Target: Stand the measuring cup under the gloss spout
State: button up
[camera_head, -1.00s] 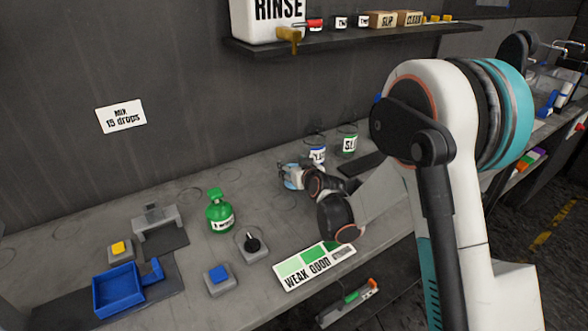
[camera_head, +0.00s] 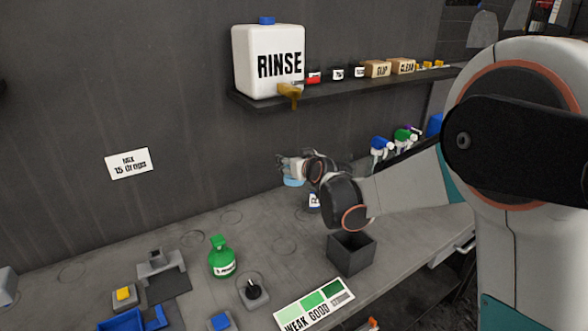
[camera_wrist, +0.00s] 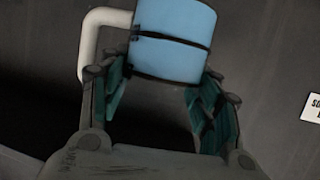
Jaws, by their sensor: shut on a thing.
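My gripper (camera_head: 288,172) is raised above the back of the bench, in front of the dark wall. In the wrist view, my gripper (camera_wrist: 160,110) is shut on a light blue cup (camera_wrist: 175,38) with dark bands and a white handle (camera_wrist: 100,40) on its left. I take it to be the measuring cup; its blue part (camera_head: 293,182) shows small in the head view. A white RINSE tank (camera_head: 268,62) with a tan spout (camera_head: 289,92) is on the shelf, above the cup. I cannot make out any spout marked gloss.
A dark open box (camera_head: 350,254) stands near the bench's front edge. A green bottle (camera_head: 222,258), a black knob (camera_head: 253,291) and a WEAK/GOOD card (camera_head: 313,303) are nearby. Spray bottles (camera_head: 395,142) stand behind my arm. The shelf (camera_head: 340,88) overhangs the bench.

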jog(key=shift+s+d+r, duration=0.15)
jog(key=shift+d+r, duration=0.05)
jog(key=shift+d, duration=0.2)
jog(key=s+d+f, duration=0.2)
jog(key=s+d, duration=0.6)
jog(key=d, duration=0.3)
jog(key=s+d+f+m+h, duration=0.1)
jog(key=s+d+f, duration=0.2)
jog(key=s+d, duration=0.6)
jog(key=shift+s+d+t, duration=0.25)
jog(key=shift+d+t, duration=0.05)
jog(key=shift+d, duration=0.75)
